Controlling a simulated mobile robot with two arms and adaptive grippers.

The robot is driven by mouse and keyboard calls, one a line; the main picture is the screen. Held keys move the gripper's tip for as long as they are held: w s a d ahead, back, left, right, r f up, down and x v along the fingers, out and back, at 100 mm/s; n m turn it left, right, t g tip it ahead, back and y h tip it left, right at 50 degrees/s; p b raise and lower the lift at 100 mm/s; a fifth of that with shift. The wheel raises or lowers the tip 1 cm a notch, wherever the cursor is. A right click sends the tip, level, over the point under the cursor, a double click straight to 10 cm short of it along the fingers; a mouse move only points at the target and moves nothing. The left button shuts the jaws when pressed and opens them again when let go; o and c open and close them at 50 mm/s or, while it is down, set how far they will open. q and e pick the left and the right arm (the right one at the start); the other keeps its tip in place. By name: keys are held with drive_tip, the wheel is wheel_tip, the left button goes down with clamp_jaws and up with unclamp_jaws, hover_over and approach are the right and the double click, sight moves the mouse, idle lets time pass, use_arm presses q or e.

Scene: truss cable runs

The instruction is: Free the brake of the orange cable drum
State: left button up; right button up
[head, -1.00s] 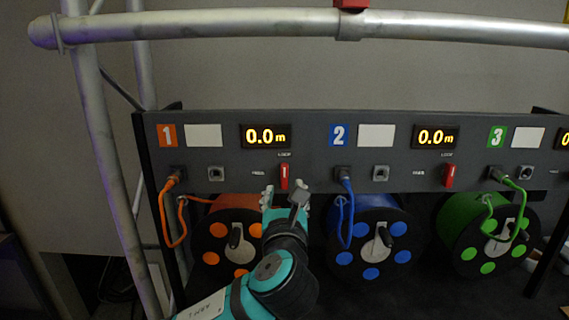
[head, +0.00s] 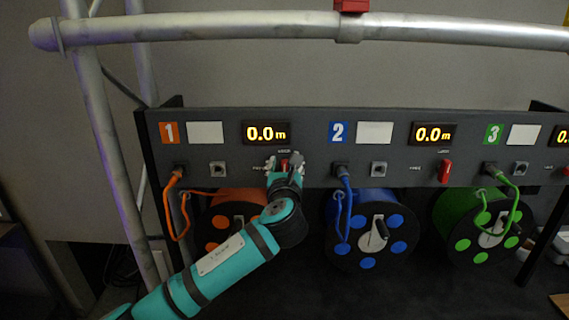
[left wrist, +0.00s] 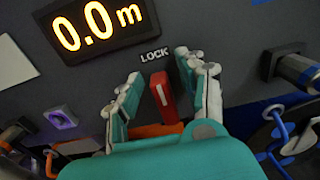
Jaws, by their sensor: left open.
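The orange cable drum (head: 226,218) sits below the panel at station 1, partly hidden behind my left arm. Its brake lever is red with a white line (left wrist: 163,97) and stands upright under the word LOCK in the left wrist view. In the head view the red lever (head: 284,166) shows only in part behind the fingers. My left gripper (head: 286,164) is open, with one finger on each side of the lever; in the left wrist view the gripper (left wrist: 162,92) shows gaps beside the lever. I cannot tell whether the fingers touch it. My right gripper is not in view.
The grey panel (head: 300,122) carries amber displays reading 0.0 m. The blue drum (head: 372,232) and green drum (head: 478,228) hang to the right. An orange cable (head: 171,206) loops at the left, near a metal truss post (head: 108,150).

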use_arm(q)
clamp_jaws()
idle(0.3)
drive_tip(key=n, duration=0.3)
drive_tip(key=a+n+b, duration=0.1)
drive_tip(key=shift+f+n, duration=0.25)
drive_tip(key=shift+n, duration=0.05)
drive_tip(key=n, duration=0.1)
drive_tip(key=n+b, duration=0.1)
drive_tip(key=n, duration=0.1)
drive_tip(key=a+n, duration=0.1)
drive_tip(key=shift+f+n+b, duration=0.3)
drive_tip(key=shift+b, duration=0.05)
drive_tip(key=shift+a+f+n+b, duration=0.1)
drive_tip(key=shift+f+n+b, duration=0.35)
drive_tip(key=shift+n, duration=1)
drive_tip(key=shift+a+f+n+b, duration=0.15)
drive_tip(key=shift+n+b, duration=0.55)
drive_tip(key=shift+n, duration=0.8)
drive_tip(key=shift+a+f+n+b, duration=0.1)
drive_tip(key=shift+f+n+b, duration=0.35)
drive_tip(key=shift+n, duration=1)
drive_tip(key=shift+r, duration=0.15)
unclamp_jaws()
